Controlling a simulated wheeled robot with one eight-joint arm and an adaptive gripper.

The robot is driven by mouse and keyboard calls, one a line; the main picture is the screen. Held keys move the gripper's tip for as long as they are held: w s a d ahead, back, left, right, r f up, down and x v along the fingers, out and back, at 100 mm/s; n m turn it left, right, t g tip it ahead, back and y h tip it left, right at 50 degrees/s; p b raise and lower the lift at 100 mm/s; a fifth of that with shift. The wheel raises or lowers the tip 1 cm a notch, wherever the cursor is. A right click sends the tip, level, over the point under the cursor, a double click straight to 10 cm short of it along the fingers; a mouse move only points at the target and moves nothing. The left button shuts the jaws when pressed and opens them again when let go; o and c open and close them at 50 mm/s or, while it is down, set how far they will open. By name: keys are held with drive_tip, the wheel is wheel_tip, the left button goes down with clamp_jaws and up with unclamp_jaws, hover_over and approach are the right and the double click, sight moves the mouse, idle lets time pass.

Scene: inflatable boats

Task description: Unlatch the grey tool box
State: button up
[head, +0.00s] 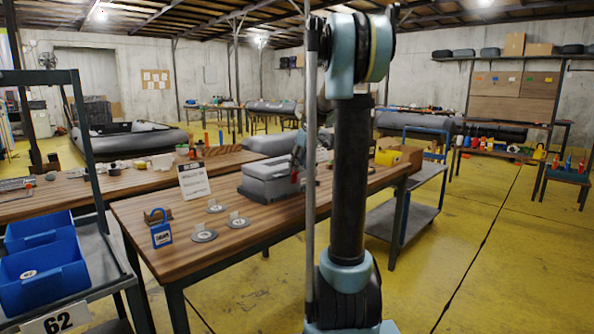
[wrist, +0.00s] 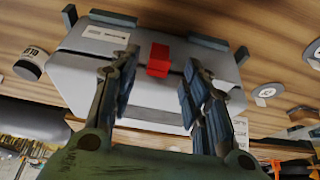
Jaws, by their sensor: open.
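The grey tool box (head: 270,178) sits on the wooden workbench in the head view, partly behind my arm. In the wrist view the tool box (wrist: 90,88) fills the middle, with a red latch (wrist: 159,60) on it. The latch lies between my fingers, toward their tips. My gripper (wrist: 160,75) is open, one finger on each side of the latch. I cannot tell whether the fingers touch the box. In the head view my gripper is mostly hidden behind my arm.
The workbench (head: 150,221) also holds a white sign (head: 194,180), a blue padlock (head: 161,233) and several grey discs. Blue bins (head: 42,275) stand on a rack at left. A blue-framed cart (head: 400,214) stands at right.

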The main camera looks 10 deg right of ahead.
drive_tip(key=shift+x, duration=1.1)
clamp_jaws()
drive_tip(key=s+d+f+t+y, duration=0.1)
drive_tip(key=t+y, duration=0.1)
drive_tip(key=s+d+f+t+y, duration=0.1)
drive_tip(key=f+t, duration=0.1)
drive_tip(key=t, duration=0.1)
drive_tip(key=s+d+f+t+y, duration=0.1)
drive_tip(key=t+y, duration=0.1)
drive_tip(key=shift+s+f+t+y, duration=0.2)
drive_tip(key=shift+s+t+y, duration=0.1)
drive_tip(key=shift+s, duration=0.1)
drive_tip(key=shift+s+f+t+y, duration=0.25)
drive_tip(key=shift+f+t+y, duration=0.45)
drive_tip(key=shift+f+t, duration=0.25)
